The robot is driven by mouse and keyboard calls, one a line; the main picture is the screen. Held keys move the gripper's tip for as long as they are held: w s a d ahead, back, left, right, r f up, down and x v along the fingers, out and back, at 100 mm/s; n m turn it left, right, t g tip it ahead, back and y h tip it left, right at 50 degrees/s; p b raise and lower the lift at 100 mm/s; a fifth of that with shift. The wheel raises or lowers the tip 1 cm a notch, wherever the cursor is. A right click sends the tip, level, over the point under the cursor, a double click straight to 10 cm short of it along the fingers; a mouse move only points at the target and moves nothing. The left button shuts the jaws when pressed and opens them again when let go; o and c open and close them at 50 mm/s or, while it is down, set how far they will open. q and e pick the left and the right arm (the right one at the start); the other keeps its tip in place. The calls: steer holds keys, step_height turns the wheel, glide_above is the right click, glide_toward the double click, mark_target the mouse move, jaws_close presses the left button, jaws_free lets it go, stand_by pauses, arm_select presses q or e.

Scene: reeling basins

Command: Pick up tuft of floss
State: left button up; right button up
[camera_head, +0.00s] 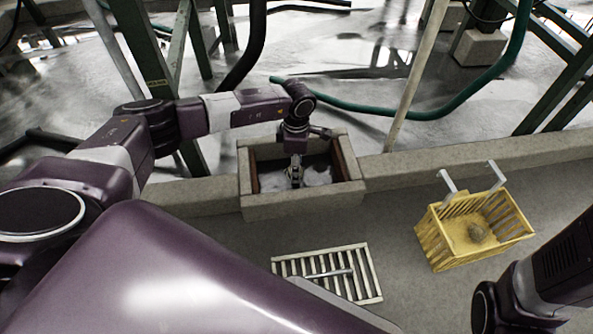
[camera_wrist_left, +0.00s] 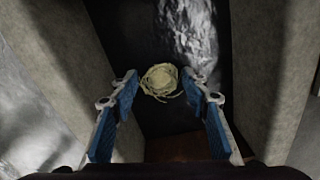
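A pale, cream-coloured tuft of floss (camera_wrist_left: 160,80) lies in the dark basin, seen in the left wrist view. My left gripper (camera_wrist_left: 165,84) is open above it, with the tuft showing between and slightly beyond its blue-padded fingertips. I cannot tell from this view how far below the fingers it is. In the head view my left gripper (camera_head: 295,178) reaches down into the stone basin (camera_head: 305,205), and the tuft there is hidden or too small to make out. My right arm shows at the lower right of the head view, but its gripper is out of view.
A white slatted rack (camera_head: 365,275) with a grey tool lies in front of the basin. A stone kerb (camera_head: 480,160) runs alongside.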

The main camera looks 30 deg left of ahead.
arm_select(q)
steer(key=c, duration=0.6)
